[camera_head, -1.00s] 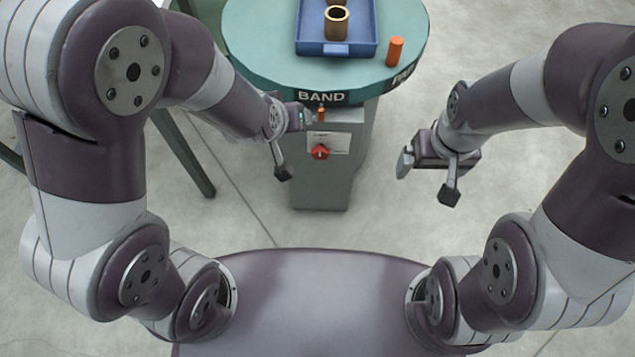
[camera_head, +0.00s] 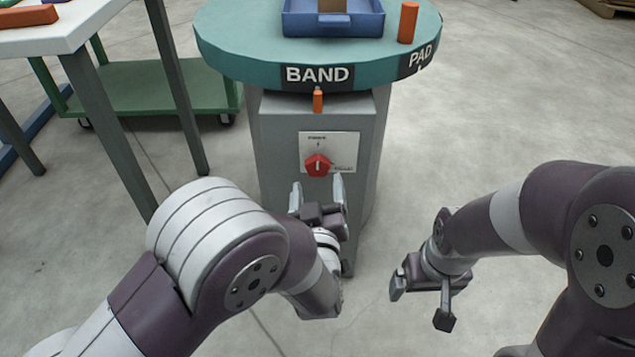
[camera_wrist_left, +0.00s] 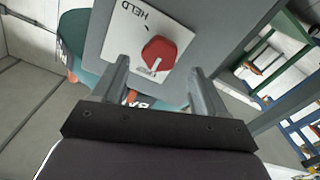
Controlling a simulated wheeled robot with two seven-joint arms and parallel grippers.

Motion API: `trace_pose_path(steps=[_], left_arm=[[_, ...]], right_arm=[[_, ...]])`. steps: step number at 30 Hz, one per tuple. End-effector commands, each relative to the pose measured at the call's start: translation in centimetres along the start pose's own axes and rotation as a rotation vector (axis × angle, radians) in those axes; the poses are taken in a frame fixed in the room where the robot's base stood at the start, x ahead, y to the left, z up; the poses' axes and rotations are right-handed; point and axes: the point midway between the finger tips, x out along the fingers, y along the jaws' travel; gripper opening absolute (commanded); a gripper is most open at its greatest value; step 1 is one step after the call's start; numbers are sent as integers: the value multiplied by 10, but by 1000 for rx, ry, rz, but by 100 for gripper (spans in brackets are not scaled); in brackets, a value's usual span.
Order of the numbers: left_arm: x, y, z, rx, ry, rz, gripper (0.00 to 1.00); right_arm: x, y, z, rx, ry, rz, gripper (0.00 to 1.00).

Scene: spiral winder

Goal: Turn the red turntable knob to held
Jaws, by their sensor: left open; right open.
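The red turntable knob (camera_head: 318,164) sits on a white label plate (camera_head: 343,147) on the front of the grey pedestal (camera_head: 283,123). In the left wrist view the knob (camera_wrist_left: 159,53) shows a white pointer line aimed away from the word HELD, toward other lettering that is hard to read. My left gripper (camera_head: 317,190) is open just below and in front of the knob, its fingers on either side and apart from it. In the left wrist view its fingers (camera_wrist_left: 158,85) point toward the plate with nothing between the tips. My right gripper (camera_head: 402,281) is open and empty, off to the right.
The teal turntable (camera_head: 240,60) marked BAND and PAD tops the pedestal, carrying a blue tray (camera_head: 333,22) and an orange cylinder (camera_head: 408,22). An orange peg (camera_head: 318,101) stands below the BAND sign. A white table (camera_head: 60,35) and green cart (camera_head: 150,90) are at left.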

Motion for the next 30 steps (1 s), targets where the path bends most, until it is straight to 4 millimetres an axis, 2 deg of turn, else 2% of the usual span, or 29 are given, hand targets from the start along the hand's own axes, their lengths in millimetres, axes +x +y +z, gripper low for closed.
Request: trace_pose_path(steps=[1, 3, 9, 20, 25, 30], left_arm=[[12, -3, 6, -2, 5, -3, 73], [27, -3, 6, -2, 2, -2, 73], [51, -1, 3, 0, -1, 0, 73], [57, 0, 0, 2, -2, 0, 73], [57, 0, 0, 1, -2, 0, 18], [57, 0, 1, 3, -3, 1, 17]], right_arm=[[13, 0, 2, 0, 0, 0, 94], [20, 0, 2, 0, 0, 0, 94], [29, 0, 4, 0, 0, 0, 94], [30, 0, 4, 0, 0, 0, 94], [30, 0, 4, 0, 0, 0, 94], [30, 0, 4, 0, 0, 0, 94]])
